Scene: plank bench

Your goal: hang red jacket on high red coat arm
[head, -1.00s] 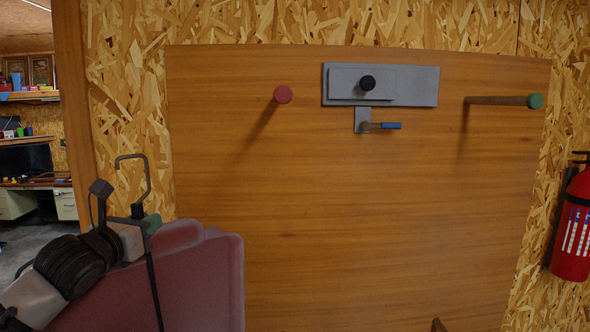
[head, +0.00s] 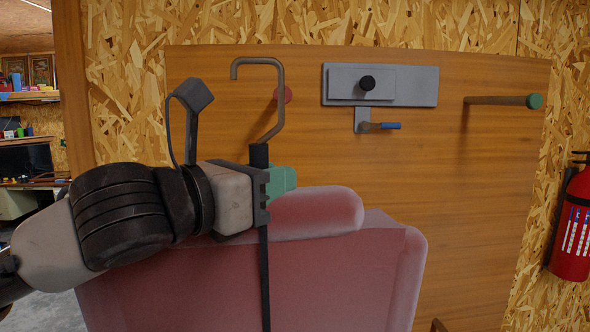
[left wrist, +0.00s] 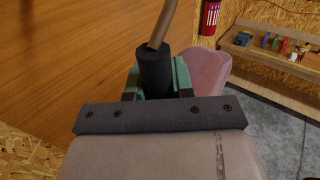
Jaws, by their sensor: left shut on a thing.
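The red jacket (head: 330,262) hangs on a hanger with a metal hook (head: 281,95). My left gripper (head: 268,180) is shut on the black neck of the hanger, just under the hook. In the left wrist view the black neck (left wrist: 155,72) sits between the green fingers, and part of the jacket (left wrist: 208,70) shows beyond. The red coat arm (head: 285,95) sticks out of the wooden panel at the upper left. In the head view the hook overlaps it; I cannot tell whether they touch. My right gripper is not in view.
A green-tipped coat arm (head: 535,101) is at the right. A red fire extinguisher (head: 575,225) hangs at the far right.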

